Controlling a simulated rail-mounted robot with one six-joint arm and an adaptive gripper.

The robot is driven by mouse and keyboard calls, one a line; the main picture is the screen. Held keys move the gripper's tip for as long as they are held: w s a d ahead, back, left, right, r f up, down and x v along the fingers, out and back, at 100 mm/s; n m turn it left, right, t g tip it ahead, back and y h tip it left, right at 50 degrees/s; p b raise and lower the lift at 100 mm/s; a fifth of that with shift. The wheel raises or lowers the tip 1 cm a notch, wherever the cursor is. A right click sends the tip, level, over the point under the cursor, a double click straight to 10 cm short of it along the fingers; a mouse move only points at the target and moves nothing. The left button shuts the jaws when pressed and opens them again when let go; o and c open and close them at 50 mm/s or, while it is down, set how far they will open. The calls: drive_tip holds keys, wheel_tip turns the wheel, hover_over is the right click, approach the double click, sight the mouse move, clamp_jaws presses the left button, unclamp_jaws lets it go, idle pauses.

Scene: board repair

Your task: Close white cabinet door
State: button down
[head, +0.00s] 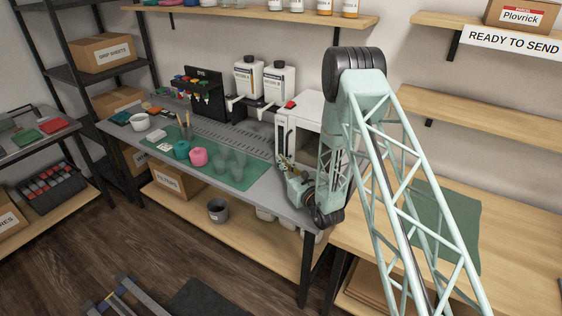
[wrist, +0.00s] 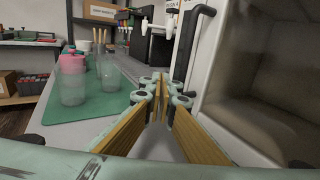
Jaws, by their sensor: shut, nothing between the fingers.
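The white cabinet (head: 314,104) stands at the right end of the grey workbench, partly hidden behind my arm. Its door stands open, and the dim interior (wrist: 275,85) shows at the right of the wrist view. The white door (wrist: 218,50) is seen steeply from the side, with a dark upright handle (wrist: 192,42) on its left face. My gripper (wrist: 163,82) is shut and empty, low over the bench near the door's lower part. Whether it touches the door I cannot tell.
Several clear cups (wrist: 73,85) and a pink pot (head: 198,157) stand on the green mat (wrist: 120,98), left of my gripper. White dispensers (head: 279,82) stand behind, left of the cabinet. A wooden table (head: 365,232) adjoins at the right.

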drive_tip(key=shift+v, duration=5.8)
